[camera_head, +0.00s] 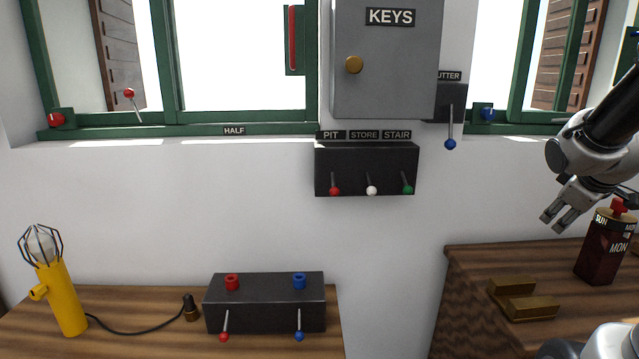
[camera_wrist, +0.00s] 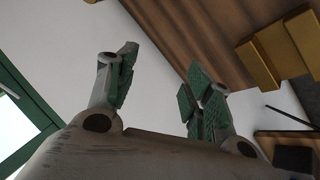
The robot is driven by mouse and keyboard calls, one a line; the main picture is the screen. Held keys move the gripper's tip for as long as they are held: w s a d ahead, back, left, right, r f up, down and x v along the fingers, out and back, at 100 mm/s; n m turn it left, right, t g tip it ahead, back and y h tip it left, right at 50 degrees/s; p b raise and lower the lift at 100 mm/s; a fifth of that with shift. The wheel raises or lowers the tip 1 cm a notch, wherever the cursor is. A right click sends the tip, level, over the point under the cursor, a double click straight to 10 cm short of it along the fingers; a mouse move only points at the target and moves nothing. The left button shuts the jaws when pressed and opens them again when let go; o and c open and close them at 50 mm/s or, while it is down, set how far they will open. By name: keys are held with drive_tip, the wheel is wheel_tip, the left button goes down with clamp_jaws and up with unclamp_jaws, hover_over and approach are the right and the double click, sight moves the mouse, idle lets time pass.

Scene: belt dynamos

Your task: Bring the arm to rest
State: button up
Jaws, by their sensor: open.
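My gripper (camera_head: 556,217) hangs at the right in the head view, in front of the white wall and above the right-hand wooden surface. Its fingers point down and to the left. In the wrist view my gripper (camera_wrist: 160,85) has its two green-padded fingers apart, with nothing between them. I cannot tell whether the two touch.
Brass blocks (camera_head: 523,301) lie on the right wooden top (camera_head: 470,262). A black box with levers (camera_head: 264,302) and a yellow caged lamp (camera_head: 62,298) stand on the left table. A grey KEYS cabinet (camera_head: 386,70) and a lever panel (camera_head: 367,169) are on the wall. A gap separates the two surfaces.

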drive_tip(key=s+a+r+m+g+y, duration=0.2)
drive_tip(key=s+a+m, duration=0.3)
drive_tip(key=s+a, duration=1.1)
drive_tip(key=shift+r+g+y, duration=0.15)
drive_tip(key=shift+g+y, duration=0.35)
drive_tip(key=shift+y, duration=0.3)
